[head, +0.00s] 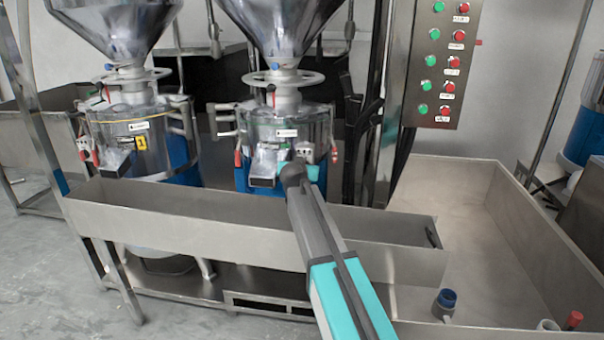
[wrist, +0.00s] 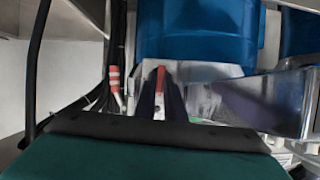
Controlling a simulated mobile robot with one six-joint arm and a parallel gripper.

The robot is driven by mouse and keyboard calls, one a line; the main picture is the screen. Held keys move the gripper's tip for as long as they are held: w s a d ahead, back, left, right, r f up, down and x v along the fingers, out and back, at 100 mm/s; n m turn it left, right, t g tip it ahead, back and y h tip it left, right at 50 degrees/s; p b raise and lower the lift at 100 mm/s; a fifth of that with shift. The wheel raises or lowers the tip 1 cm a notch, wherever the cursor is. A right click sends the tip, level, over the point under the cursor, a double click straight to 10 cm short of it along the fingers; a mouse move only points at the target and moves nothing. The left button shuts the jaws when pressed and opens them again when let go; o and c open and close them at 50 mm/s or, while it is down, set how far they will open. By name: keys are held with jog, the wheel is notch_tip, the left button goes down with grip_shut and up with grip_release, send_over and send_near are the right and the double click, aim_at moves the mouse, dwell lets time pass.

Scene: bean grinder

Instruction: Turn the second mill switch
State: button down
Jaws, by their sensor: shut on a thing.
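The second mill (head: 283,128) is the right one of two steel mills with blue lower bodies in the head view. My gripper (head: 300,168) is at its front, right of the steel discharge chute (head: 263,165). In the wrist view the two dark fingers of my gripper (wrist: 161,98) are shut on a small red switch (wrist: 160,80) against a light plate, below the blue body (wrist: 200,30). The switch stands upright in that picture. In the head view my gripper and arm hide the switch.
The first mill (head: 140,135), with a yellow tag, stands at left. A long steel trough (head: 180,205) runs in front of both mills under my arm. A control panel (head: 443,65) with green and red buttons hangs at right. A red-and-white handle (wrist: 115,82) is left of my fingers.

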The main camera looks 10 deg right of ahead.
jog(key=shift+r+n, duration=0.1)
jog(key=shift+n, duration=0.3)
jog(key=c, duration=1.8)
grip_release()
jog(key=shift+c, duration=0.2)
jog(key=v, duration=1.3)
jog(key=shift+s+a+h, duration=0.3)
jog(key=shift+a, duration=0.05)
jog(key=shift+r, duration=0.2)
